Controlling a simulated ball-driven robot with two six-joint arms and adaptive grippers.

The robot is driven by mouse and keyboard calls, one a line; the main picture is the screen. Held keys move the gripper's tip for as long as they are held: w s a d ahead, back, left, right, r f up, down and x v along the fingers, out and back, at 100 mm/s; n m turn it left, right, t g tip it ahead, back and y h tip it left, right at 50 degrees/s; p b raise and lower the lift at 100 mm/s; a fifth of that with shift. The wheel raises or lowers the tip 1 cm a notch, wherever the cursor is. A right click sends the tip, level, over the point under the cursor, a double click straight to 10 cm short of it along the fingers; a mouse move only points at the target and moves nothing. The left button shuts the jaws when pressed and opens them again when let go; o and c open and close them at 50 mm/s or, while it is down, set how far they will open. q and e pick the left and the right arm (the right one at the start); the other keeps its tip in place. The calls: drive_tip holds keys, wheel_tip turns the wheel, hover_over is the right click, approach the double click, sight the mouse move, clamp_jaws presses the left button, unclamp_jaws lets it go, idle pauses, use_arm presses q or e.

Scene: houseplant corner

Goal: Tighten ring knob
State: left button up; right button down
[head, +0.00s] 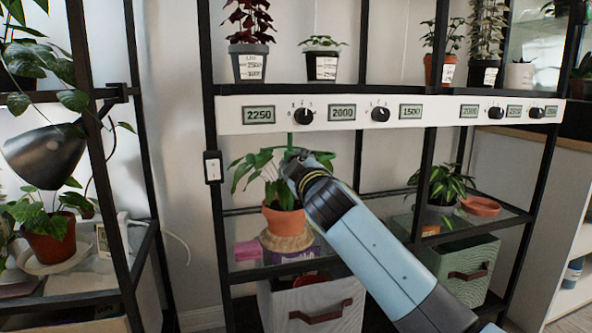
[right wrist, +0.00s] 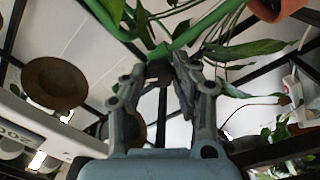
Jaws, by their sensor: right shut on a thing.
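My right gripper (head: 293,162) reaches in from the lower right to the plant in the orange pot (head: 284,219) on the middle shelf. In the right wrist view its fingers (right wrist: 160,77) are closed on a small dark knob (right wrist: 159,68). The knob sits where green support bars (right wrist: 185,40) meet. In the head view the gripper hides the knob, and a short green stake (head: 290,142) shows just above it among the leaves. How tight the knob is cannot be told. My left gripper is not in view.
A white panel (head: 235,128) with displays and black dials (head: 303,116) runs just above the gripper. Dark shelf posts (head: 361,95) stand nearby. A grey bin (head: 312,305) is below; a potted plant (head: 441,190) stands to the right.

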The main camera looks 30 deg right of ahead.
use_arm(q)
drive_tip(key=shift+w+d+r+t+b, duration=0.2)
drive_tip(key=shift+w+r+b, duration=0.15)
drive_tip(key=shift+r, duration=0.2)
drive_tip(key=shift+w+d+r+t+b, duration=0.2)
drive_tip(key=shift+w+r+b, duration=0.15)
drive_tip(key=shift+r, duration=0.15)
use_arm(e)
drive_tip(key=shift+m+h, duration=0.3)
drive_tip(key=shift+m, duration=2.9)
drive_tip(key=c, duration=1)
unclamp_jaws()
drive_tip(key=shift+s, duration=0.1)
